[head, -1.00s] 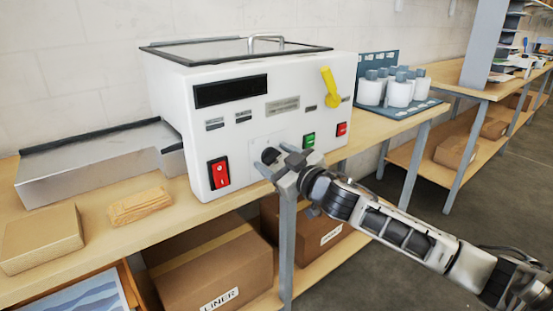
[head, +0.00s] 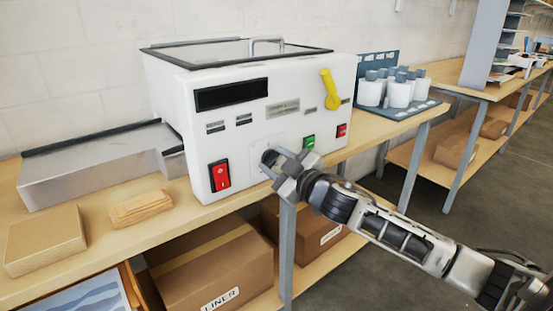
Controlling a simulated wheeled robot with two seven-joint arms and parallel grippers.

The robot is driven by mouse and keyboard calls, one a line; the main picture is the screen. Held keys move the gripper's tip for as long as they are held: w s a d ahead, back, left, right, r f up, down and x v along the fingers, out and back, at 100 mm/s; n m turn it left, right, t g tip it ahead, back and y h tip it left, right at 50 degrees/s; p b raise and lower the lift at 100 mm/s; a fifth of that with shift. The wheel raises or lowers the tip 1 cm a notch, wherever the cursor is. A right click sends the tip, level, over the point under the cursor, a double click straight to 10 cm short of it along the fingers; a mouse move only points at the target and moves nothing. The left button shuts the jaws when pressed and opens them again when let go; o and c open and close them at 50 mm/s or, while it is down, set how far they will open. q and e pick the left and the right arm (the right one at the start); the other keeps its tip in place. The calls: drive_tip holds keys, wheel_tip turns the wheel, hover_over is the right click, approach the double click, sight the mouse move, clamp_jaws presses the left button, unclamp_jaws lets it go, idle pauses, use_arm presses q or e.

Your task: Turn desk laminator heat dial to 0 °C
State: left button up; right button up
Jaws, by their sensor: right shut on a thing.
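The white desk laminator (head: 240,120) stands on the wooden bench, its front panel facing me. The dark heat dial (head: 268,157) sits low in the middle of the panel, on a pale square plate. My right gripper (head: 272,165) is at the panel, shut on the dial, and its fingers hide most of it. The dial's pointer and scale cannot be read. The dark display (head: 231,93) shows no figures. My left gripper is not in view.
The panel also carries a red rocker switch (head: 219,176), a green button (head: 309,142), a red button (head: 342,130) and a yellow lever (head: 330,89). A tan block (head: 45,240) and wooden pieces (head: 140,208) lie on the bench at left. White bottles (head: 398,92) stand at right.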

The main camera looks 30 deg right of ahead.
drive_tip(key=n+p, duration=0.1)
drive_tip(key=n, duration=0.4)
drive_tip(key=shift+a+n+p, duration=0.1)
drive_tip(key=shift+n+p, duration=0.2)
drive_tip(key=shift+p, duration=0.05)
drive_tip(key=n, duration=0.3)
drive_tip(key=n+p, duration=0.1)
drive_tip(key=n, duration=0.1)
drive_tip(key=shift+f, duration=0.25)
drive_tip(key=shift+n, duration=0.4)
drive_tip(key=o, duration=1)
drive_tip(key=s, duration=0.5)
drive_tip(key=s+b, duration=0.1)
drive_tip(key=s, duration=0.4)
drive_tip(key=s+d, duration=0.1)
drive_tip(key=s, duration=0.5)
drive_tip(key=shift+d+b, duration=0.1)
drive_tip(key=shift+b, duration=0.3)
